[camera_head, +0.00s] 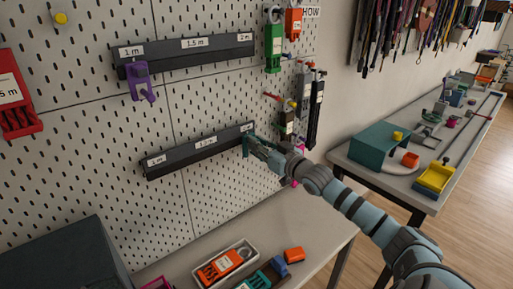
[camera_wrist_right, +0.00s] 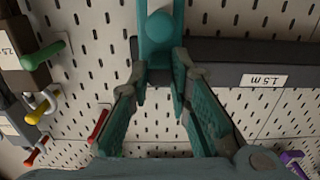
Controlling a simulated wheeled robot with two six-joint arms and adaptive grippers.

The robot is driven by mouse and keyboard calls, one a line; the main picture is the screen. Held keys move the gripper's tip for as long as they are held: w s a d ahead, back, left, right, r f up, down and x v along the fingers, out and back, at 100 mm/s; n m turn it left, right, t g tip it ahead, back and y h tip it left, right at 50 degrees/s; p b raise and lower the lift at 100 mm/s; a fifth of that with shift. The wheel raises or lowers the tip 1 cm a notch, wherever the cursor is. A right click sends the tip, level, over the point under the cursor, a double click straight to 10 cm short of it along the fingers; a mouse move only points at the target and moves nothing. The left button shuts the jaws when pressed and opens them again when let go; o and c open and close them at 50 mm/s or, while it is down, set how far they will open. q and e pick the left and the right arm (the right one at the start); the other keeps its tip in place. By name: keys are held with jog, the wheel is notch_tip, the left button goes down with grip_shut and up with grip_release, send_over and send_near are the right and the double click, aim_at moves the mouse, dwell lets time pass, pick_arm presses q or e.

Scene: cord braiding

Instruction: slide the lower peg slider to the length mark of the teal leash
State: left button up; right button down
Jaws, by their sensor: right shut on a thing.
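The lower rail (camera_head: 195,152) is a dark bar on the pegboard, with white labels for 1 m, 1.5 m and 2 m. The teal lower peg slider (camera_head: 246,147) sits at its right end, by the 2 m label. My right gripper (camera_head: 254,146) is shut on this slider. In the right wrist view, the fingers close from both sides on the lower part of the slider (camera_wrist_right: 160,32), and the upside-down 1.5 m label (camera_wrist_right: 263,81) is to its right. A teal leash case (camera_head: 258,276) lies on the bench below. My left gripper is out of view.
The upper rail (camera_head: 185,54) carries a purple slider (camera_head: 141,82) near 1 m. Green (camera_head: 273,47) and orange (camera_head: 294,22) cases and dark hanging items (camera_head: 302,105) are to the right. A white tray (camera_head: 221,247) holds an orange case. The board below the lower rail is clear.

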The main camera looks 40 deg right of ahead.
jog(key=c, duration=1.7)
grip_release()
jog(key=shift+d+f, duration=0.1)
jog(key=shift+o, duration=1.1)
jog(key=shift+d+f, duration=0.1)
jog(key=shift+d, duration=0.1)
jog(key=shift+a+r, duration=0.1)
jog(key=shift+r, duration=0.3)
notch_tip(320, 180, up, 9)
jog(key=shift+r, duration=0.15)
